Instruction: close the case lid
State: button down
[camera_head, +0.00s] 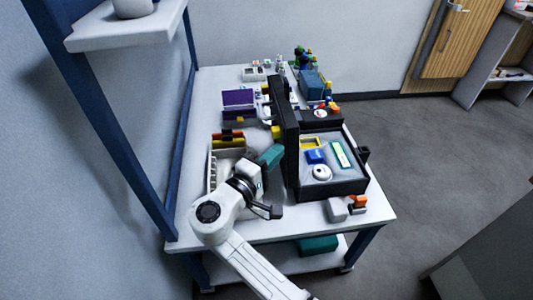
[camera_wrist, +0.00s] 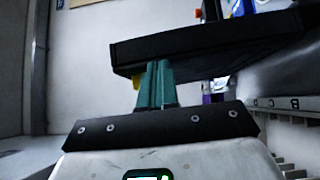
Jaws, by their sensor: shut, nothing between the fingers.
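The black case (camera_head: 333,190) stands open on the right part of the table. Its tray holds a blue block, a white round part, a yellow frame and a green-and-white strip. The black lid (camera_head: 290,150) stands about upright along the left side of the case. My gripper (camera_head: 274,153) is shut and empty, just left of the lid. In the wrist view its teal fingers (camera_wrist: 157,82) are together beside a dark slab, the lid (camera_wrist: 205,45). I cannot tell whether they touch it.
A light slotted rack (camera_head: 213,172) stands left of my gripper. A purple bin (camera_head: 238,99) and small parts crowd the back. A blue shelf post (camera_head: 105,120) rises at the left.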

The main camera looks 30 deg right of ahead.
jog(key=s+d+r+m+g+y+p, duration=0.1)
jog(key=s+d+m+y+p, duration=0.2)
jog(key=d, duration=0.4)
jog(key=s+d+m+y+p, duration=0.2)
jog(key=d+y+p, duration=0.1)
jog(key=d+p, duration=0.35)
jog(key=s+d+f+m+y+p, duration=0.2)
jog(key=d+f+y, duration=0.3)
jog(key=d+f, duration=0.5)
jog(key=shift+s+d+f+m+t+y, duration=0.2)
jog(key=shift+s+f+m+t+y, duration=0.15)
jog(key=shift+f+m, duration=0.3)
jog(key=shift+s, duration=0.1)
jog(key=shift+p, duration=0.3)
